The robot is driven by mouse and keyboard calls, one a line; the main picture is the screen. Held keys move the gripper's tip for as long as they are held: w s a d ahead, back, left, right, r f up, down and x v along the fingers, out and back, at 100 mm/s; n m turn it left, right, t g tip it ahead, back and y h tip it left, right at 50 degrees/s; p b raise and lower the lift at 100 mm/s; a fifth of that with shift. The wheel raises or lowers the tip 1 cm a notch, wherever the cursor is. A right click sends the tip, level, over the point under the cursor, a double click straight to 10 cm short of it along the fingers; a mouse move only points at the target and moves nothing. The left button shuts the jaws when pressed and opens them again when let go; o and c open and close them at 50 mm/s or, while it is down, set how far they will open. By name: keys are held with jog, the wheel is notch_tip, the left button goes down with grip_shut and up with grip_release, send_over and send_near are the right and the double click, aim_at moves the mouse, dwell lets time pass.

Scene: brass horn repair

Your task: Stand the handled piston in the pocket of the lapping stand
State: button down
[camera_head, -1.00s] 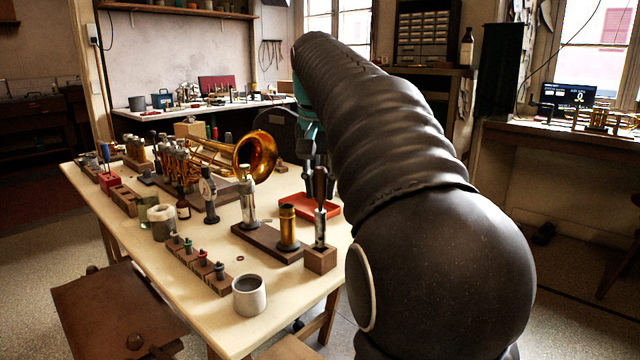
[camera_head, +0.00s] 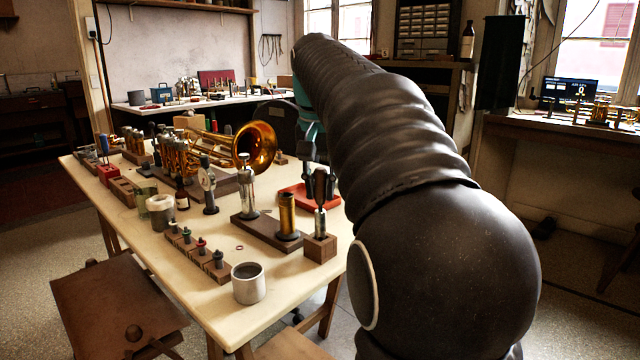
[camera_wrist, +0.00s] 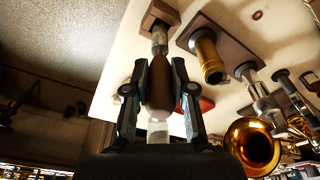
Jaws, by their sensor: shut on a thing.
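My gripper (camera_wrist: 160,92) is shut on the dark brown handle (camera_wrist: 161,85) of the handled piston, and points down. In the head view the handle (camera_head: 320,184) is upright, partly hidden by my gripper. The silvery piston body (camera_head: 320,222) is below it, also seen in the wrist view (camera_wrist: 159,40). Its lower end meets the top of a small brown wooden block (camera_head: 320,248), which looks like the pocketed stand and also shows in the wrist view (camera_wrist: 158,15). How deep the piston sits in it I cannot tell.
Left of the block, a dark board (camera_head: 264,232) bears a brass cylinder (camera_head: 287,215) and a silvery one (camera_head: 247,190). A red tray (camera_head: 297,196) lies behind. A grey cup (camera_head: 248,284) and a rack of small pieces (camera_head: 197,256) stand nearer. The brass horn (camera_head: 256,146) is farther back.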

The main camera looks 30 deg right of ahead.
jog(key=shift+f+b, duration=0.4)
jog(key=shift+f, duration=0.3)
jog(key=c, duration=0.9)
grip_release()
jog(key=shift+r, duration=0.15)
jog(key=shift+s+a+r, duration=0.2)
jog(key=shift+s+r, duration=0.05)
jog(key=shift+r, duration=1.7)
jog(key=shift+s+a+r, duration=0.15)
jog(key=shift+s+r, duration=0.05)
jog(key=shift+r, duration=1.75)
jog(key=shift+s+a+r, duration=0.2)
jog(key=shift+s+r, duration=0.05)
jog(key=shift+r, duration=1.7)
